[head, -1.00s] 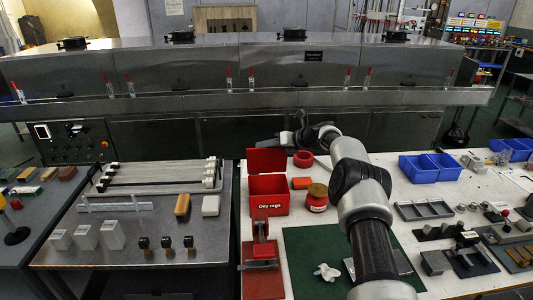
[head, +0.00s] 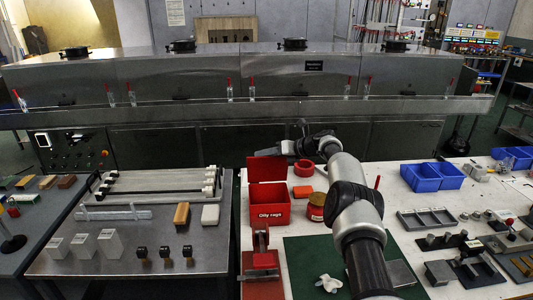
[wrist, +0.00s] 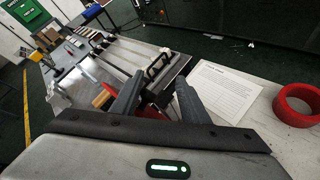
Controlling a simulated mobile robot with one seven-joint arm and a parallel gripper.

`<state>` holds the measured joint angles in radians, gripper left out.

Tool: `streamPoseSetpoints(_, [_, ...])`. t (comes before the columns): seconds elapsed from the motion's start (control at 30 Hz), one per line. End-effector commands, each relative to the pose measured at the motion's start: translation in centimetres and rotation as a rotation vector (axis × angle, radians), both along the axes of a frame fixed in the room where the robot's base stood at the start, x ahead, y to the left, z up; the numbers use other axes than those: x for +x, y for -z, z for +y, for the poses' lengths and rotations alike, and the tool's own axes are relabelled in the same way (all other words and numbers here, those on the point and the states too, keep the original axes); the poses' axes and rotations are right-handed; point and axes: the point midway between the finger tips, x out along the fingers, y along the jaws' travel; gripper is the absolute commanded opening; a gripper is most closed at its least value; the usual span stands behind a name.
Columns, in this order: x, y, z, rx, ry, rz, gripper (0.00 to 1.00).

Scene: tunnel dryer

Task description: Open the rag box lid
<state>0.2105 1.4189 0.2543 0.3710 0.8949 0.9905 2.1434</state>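The red rag box (head: 269,213), labelled "Oily rags", stands at the back left of the white table. Its red lid (head: 267,168) stands raised at the back of the box, and the box's inside shows. My gripper (head: 290,147) is just beyond the lid's upper right corner; I cannot tell whether it touches the lid. In the wrist view my gripper (wrist: 157,88) has its two fingers apart, with nothing clearly held between them. A red patch shows low beside the left finger there; I cannot tell which part of the box it is.
A red tape ring (head: 303,168), an orange block (head: 301,184) and a red jar (head: 316,208) stand right of the box. A red clamp-like tool (head: 263,245) is in front. A printed sheet (wrist: 222,90) lies near my gripper. The steel dryer (head: 230,75) runs behind.

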Motion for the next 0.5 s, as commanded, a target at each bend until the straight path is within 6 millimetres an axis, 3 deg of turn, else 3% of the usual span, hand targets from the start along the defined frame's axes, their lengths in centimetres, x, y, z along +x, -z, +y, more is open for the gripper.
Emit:
streamPoseSetpoints(0.03, [-0.09,0.69,-0.13,-0.008,0.0,0.006,0.35])
streamPoseSetpoints(0.5, [-0.31,-0.3,-0.66,-0.005,-0.001,0.0,0.35])
